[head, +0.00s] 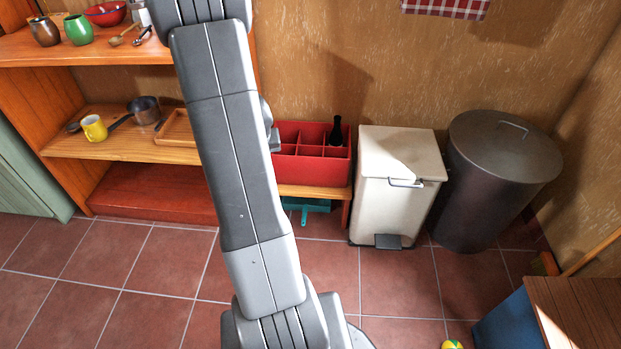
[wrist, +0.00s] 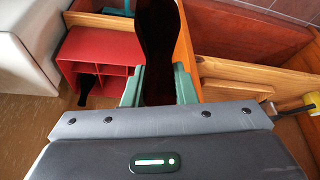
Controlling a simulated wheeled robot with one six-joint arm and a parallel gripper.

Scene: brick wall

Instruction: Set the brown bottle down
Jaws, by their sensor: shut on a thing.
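The brown bottle (wrist: 158,40), very dark, stands out between the green fingers of my gripper (wrist: 158,88) in the wrist view. My gripper is shut on it. In the head view my own arm hides the held bottle. A red crate with compartments (head: 287,132) sits on a low wooden bench and also shows in the wrist view (wrist: 75,48), beside the held bottle. Another dark bottle (head: 336,132) stands in a right-hand compartment of the crate; it also shows in the wrist view (wrist: 86,85).
A cream pedal bin (head: 397,205) and a dark lidded bin (head: 490,190) stand right of the crate. Wooden shelves (head: 125,148) at left hold a yellow mug (head: 94,128), a saucepan (head: 145,109) and a wooden tray (head: 178,128). A teal dustpan (head: 307,204) lies under the bench.

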